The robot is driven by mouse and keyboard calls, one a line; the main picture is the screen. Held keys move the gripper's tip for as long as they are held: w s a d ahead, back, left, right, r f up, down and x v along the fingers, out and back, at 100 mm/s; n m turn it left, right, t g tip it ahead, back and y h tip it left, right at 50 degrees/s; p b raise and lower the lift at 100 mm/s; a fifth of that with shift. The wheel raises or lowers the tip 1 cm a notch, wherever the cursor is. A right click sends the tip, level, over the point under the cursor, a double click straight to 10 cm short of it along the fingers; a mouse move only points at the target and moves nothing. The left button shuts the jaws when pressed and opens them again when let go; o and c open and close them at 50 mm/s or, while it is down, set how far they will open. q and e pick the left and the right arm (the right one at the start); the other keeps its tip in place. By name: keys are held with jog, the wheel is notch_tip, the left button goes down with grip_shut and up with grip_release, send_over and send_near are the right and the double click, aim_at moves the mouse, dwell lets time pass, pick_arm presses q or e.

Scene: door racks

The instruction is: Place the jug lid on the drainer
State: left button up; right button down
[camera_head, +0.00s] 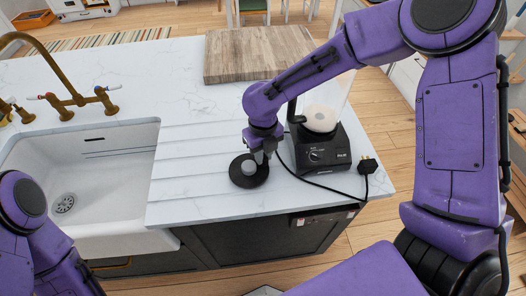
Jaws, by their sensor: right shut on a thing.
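The jug lid (248,177), a black disc with a pale grey centre, is at the right side of the drainer (185,186), the grooved white area right of the sink. My right gripper (258,156) points down from above and is shut on the lid's centre. Whether the lid touches the surface is hard to tell. My left arm shows at the lower left, but its gripper is out of view.
A black blender base (318,155) with a clear jug stands just right of my right gripper, its cord and plug (367,165) near the counter's edge. A wooden board (258,52) lies behind. The white sink (85,180) and brass tap (70,98) are on the left.

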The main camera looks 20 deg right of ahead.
jog(key=c, duration=1)
grip_release()
jog(key=shift+f, duration=0.1)
jog(key=shift+c, duration=0.2)
notch_tip(320, 180, up, 12)
jog(key=shift+r+b, duration=0.2)
jog(key=shift+b, duration=0.2)
